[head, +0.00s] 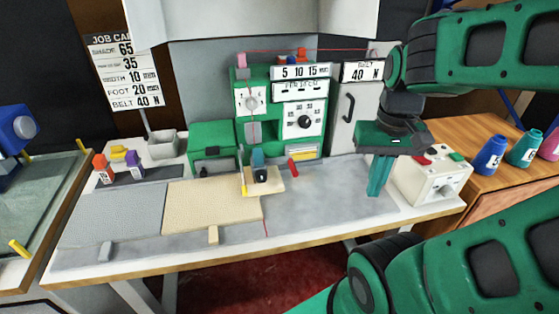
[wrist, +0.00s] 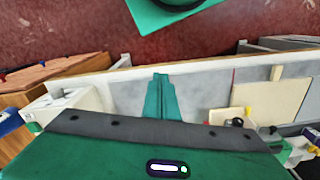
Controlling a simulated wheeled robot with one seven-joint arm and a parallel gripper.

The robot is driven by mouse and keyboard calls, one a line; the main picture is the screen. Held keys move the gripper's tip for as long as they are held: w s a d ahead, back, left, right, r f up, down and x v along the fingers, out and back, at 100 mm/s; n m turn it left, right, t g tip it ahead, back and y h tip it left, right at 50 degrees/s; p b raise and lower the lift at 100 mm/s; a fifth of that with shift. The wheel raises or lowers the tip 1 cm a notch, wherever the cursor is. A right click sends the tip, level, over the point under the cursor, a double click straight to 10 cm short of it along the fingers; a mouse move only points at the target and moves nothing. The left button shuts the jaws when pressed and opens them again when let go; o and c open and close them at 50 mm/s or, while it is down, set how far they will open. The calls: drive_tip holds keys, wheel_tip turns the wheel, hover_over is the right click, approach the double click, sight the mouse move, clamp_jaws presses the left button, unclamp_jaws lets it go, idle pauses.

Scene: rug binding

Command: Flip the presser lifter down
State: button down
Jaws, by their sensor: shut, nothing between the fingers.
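The green binding machine (head: 283,78) stands at the back middle of the table in the head view. A short red lever (head: 293,167) sticks out low at its front right, tilted; it looks like the presser lifter, but I cannot be sure. Left of it is the presser area with a dark and blue foot (head: 260,172) over a beige plate. My gripper (head: 378,178) points down over the grey right part of the table, to the right of the red lever and apart from it. Its green fingers are shut and empty. They also show in the wrist view (wrist: 160,90).
A beige rug piece (head: 212,205) lies left of the foot. A white box with buttons (head: 432,182) stands close right of my gripper. Thread cones (head: 490,155) stand on the wooden cabinet. The grey table top (head: 335,195) between gripper and lever is clear.

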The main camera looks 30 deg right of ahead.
drive_tip(key=w+a+r+n+h, duration=0.15)
drive_tip(key=w+r, duration=0.25)
drive_tip(key=w, duration=0.9)
drive_tip(key=r+n, duration=0.2)
hover_over(293, 167)
drive_tip(key=w+a, duration=0.1)
drive_tip(key=a, duration=0.2)
drive_tip(key=shift+a+f+m+g+h, duration=0.15)
drive_tip(key=shift+f+m+g+h, duration=0.1)
drive_tip(key=shift+g+h, duration=0.1)
drive_tip(key=shift+f, duration=0.1)
drive_tip(key=x, duration=1.4)
